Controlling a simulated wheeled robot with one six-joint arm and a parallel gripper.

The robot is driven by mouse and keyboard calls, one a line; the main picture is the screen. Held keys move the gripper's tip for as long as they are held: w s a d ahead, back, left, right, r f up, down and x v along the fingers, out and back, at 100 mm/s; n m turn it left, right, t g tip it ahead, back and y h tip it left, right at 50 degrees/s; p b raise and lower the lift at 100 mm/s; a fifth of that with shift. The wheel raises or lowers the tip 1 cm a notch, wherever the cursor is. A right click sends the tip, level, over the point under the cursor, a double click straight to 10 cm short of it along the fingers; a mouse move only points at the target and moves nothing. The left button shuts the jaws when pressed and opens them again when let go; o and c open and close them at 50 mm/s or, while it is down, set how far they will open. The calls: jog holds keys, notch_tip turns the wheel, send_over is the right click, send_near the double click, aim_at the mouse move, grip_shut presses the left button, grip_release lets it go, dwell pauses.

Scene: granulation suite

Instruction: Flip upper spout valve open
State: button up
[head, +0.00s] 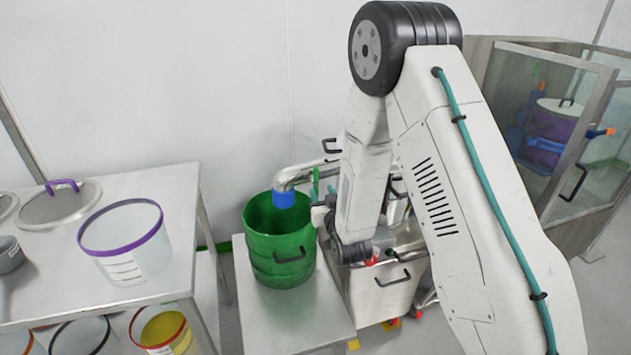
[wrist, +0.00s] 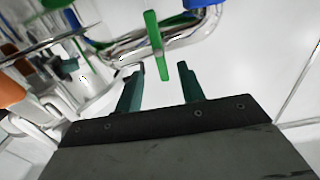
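The steel spout pipe (head: 297,174) ends in a blue outlet (head: 284,197) above a green drum. A green valve lever (head: 315,182) stands beside the pipe. In the wrist view, a long green lever (wrist: 154,35) crosses in front of the curved steel pipe (wrist: 125,48). My gripper (wrist: 161,67) is open, with two dark green fingers apart. The lever's lower end appears between the fingertips, with gaps on both sides; I cannot tell its depth or any contact. In the head view my arm hides most of the gripper area.
The green drum (head: 280,240) stands on a low steel table (head: 300,325) below the spout. A steel bench (head: 180,200) with a clear tub (head: 125,240) is at the left. A glazed cabinet (head: 560,130) stands at the right. Another green piece (wrist: 55,3) shows at the wrist view's top left.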

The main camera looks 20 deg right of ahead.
aim_at(316, 181)
jog(key=w, duration=0.7)
jog(key=shift+w, duration=0.15)
jog(key=shift+c, duration=0.3)
grip_shut()
